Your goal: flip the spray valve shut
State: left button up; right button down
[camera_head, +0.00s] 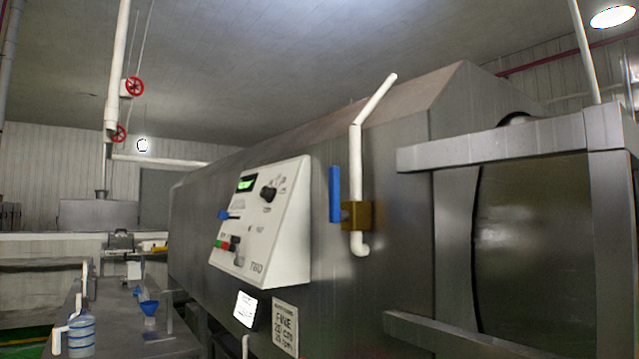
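The spray valve has a brass-coloured body (362,215) on a white pipe (356,170) that runs down the side of the large grey drum housing (400,190). Its blue handle (335,195) stands upright, parallel to the pipe and just left of it. The pipe bends to the upper right above the valve and ends in a short elbow below it. Neither of my grippers is in view.
A white control panel (285,230) with a display, knob and small levers juts from the housing left of the valve. Grey framing (500,143) stands to the right. A bench (125,310) at lower left holds a blue funnel (149,308) and a jug (81,335).

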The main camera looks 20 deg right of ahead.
aim_at(337, 216)
jog(key=i+j, duration=0.65)
jog(key=i, duration=0.1)
